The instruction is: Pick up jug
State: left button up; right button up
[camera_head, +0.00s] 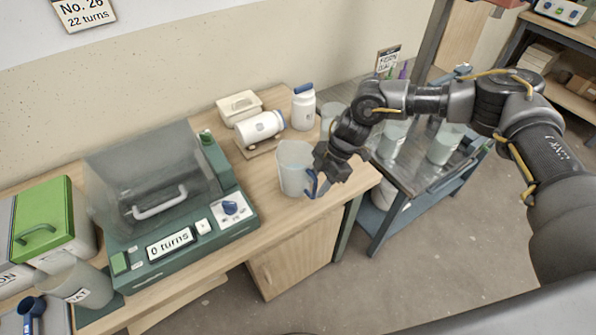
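A translucent, pale jug (294,168) stands upright on the right end of the wooden bench. A blue handle (314,184) shows on its right side, at the gripper. My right gripper (318,181) is at the jug's right side, with its dark fingers around or just in front of the handle. I cannot tell whether the fingers are closed on the handle or only beside it. My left gripper is not in view.
A green machine with a clear lid (155,190) stands left of the jug. A white jar (303,107) stands upright and another (260,127) lies on a stand behind. A metal cart (432,160) with containers stands to the right. A green-lidded box (42,215) is far left.

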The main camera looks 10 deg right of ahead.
jog(key=shift+x, duration=0.75)
jog(key=shift+c, duration=0.5)
grip_shut()
